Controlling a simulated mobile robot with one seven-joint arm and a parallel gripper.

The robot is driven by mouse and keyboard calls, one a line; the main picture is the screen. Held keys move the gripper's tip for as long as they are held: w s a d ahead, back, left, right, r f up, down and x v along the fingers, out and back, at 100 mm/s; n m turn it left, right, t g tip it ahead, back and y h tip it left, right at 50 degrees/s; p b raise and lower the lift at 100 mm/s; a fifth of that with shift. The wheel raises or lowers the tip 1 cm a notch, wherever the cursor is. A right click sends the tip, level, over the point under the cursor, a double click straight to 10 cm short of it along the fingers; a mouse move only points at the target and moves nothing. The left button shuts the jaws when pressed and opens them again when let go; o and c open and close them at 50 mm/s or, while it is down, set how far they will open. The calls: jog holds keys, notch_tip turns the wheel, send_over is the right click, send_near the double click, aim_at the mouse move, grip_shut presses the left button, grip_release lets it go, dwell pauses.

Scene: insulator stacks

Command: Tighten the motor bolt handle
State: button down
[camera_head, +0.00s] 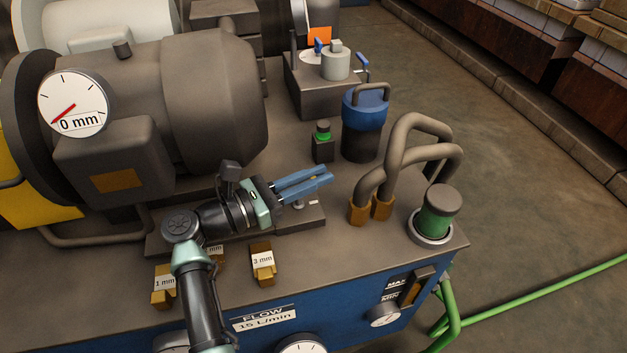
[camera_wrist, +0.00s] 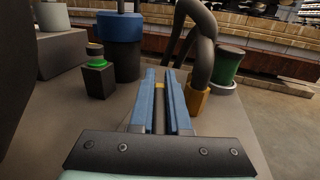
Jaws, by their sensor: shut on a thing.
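The large grey-brown motor (camera_head: 205,90) stands at the left in the head view. Its base plate (camera_head: 312,217) sticks out to the right, under my gripper. A small pale metal bolt part (camera_head: 298,204) shows on this plate just below the blue fingers. My gripper (camera_head: 325,175) points right, and its two fingers lie close together with a narrow gap. In the wrist view the gripper (camera_wrist: 161,72) shows the same narrow gap. The jaws are shut on what seems to be the bolt handle, which is mostly hidden by the fingers.
A green-topped button post (camera_head: 323,142), a blue-capped cylinder (camera_head: 363,120), curved pipes (camera_head: 398,160) and a green-banded filler cap (camera_head: 436,215) stand near the fingers. A dial (camera_head: 73,103) on the motor reads 0 mm. Yellow shims labelled 1 mm (camera_head: 164,288) and 3 mm (camera_head: 263,264) stand in front.

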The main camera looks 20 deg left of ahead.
dwell(0.3)
jog(key=c, duration=0.9)
grip_release()
jog(key=p+v, duration=0.2)
jog(key=v, duration=1.1)
jog(key=shift+p, duration=0.35)
